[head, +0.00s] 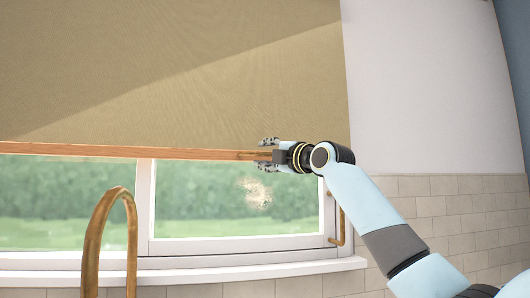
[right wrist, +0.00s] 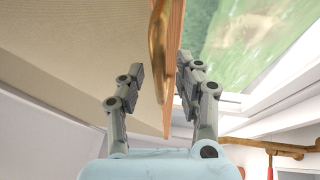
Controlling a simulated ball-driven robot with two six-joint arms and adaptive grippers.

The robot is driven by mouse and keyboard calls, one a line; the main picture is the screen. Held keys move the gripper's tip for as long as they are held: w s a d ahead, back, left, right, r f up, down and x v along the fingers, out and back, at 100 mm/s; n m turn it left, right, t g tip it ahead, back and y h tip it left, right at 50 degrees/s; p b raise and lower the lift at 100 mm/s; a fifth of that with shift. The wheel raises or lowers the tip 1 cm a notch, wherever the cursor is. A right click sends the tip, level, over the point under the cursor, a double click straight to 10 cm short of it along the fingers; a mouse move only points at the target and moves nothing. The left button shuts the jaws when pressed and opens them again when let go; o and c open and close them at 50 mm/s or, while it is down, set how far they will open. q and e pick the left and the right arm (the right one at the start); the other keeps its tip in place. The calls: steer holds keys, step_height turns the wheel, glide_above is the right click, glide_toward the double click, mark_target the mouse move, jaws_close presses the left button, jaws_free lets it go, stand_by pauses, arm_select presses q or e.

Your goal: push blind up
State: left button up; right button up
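The tan blind (head: 190,70) hangs over the upper part of the window, with a wooden bar (head: 130,151) along its bottom edge. My right gripper (head: 266,154) is at the bar's right part, one finger above it and one below. In the right wrist view the open fingers (right wrist: 160,85) stand on either side of the bar (right wrist: 176,50). A gap shows between the left finger and the bar; the right finger is close to it, and I cannot tell whether it touches. A brass-coloured piece (right wrist: 158,40) lies along the bar. My left gripper is not in view.
The window (head: 235,200) is uncovered below the bar, with a pale smudge (head: 256,193) on its pane. A brass handle (head: 341,222) is at the frame's right side. A copper-coloured tap (head: 108,215) rises in front at lower left. The white sill (head: 200,274) runs below.

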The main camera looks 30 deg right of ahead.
steer(key=shift+w, duration=0.2)
jaws_close()
stand_by(0.4)
